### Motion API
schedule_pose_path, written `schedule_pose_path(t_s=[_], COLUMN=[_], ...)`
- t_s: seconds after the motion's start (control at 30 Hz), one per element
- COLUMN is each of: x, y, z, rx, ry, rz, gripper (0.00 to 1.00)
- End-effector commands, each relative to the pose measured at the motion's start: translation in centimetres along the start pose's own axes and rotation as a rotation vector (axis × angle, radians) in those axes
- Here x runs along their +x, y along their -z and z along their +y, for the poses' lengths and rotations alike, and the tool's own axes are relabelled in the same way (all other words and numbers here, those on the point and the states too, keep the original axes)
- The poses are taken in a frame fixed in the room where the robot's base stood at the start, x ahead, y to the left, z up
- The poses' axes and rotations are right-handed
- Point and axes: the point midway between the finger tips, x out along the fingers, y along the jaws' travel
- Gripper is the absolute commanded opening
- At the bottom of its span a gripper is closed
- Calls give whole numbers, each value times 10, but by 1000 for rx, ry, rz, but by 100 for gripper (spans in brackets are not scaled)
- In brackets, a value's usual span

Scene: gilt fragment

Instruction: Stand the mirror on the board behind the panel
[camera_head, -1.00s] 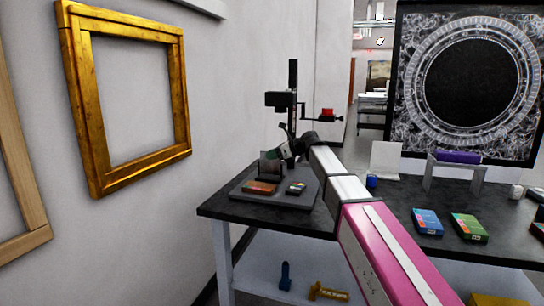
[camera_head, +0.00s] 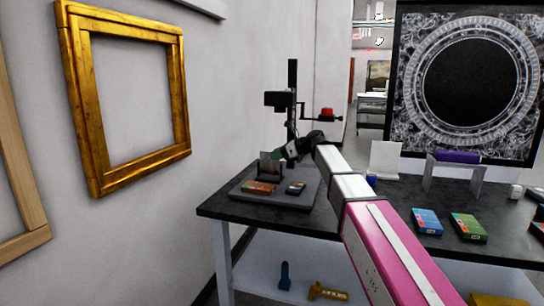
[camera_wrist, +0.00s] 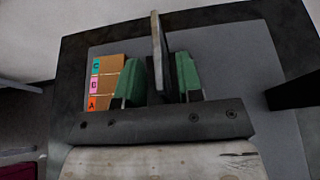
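The grey board (camera_head: 235,189) lies at the table's left end. In the head view, a dark upright piece (camera_head: 271,165) stands near its back; I cannot tell whether it is the panel, the mirror or both. In the wrist view, a thin upright plate (camera_wrist: 156,35) with a pale edge rises from the board, almost edge-on, a dark surface beside it. My gripper (camera_wrist: 162,80) has its two green fingers apart, one on each side of this plate. In the head view my gripper (camera_head: 285,153) is over the board's back, partly hidden by my wrist.
A black stand (camera_head: 292,95) with a side arm and red piece rises behind. Blue (camera_head: 427,221) and green (camera_head: 468,227) boxes lie farther right. The wall closes the left side.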

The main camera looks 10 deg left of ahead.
Motion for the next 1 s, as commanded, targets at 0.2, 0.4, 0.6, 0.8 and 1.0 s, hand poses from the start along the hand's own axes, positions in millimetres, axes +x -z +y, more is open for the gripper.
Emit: schedule_pose_path(t_s=[0.2,0.4,0.6,0.8,1.0], x=[-45,-77,-95,-98,-98], y=[19,32,39,41,41], z=[1,1,1,0,0], rx=[1,1,0,-1,-1], ry=[3,1,0,-1,-1], rz=[-1,-1,0,0,0], gripper=[34,34,34,34,34])
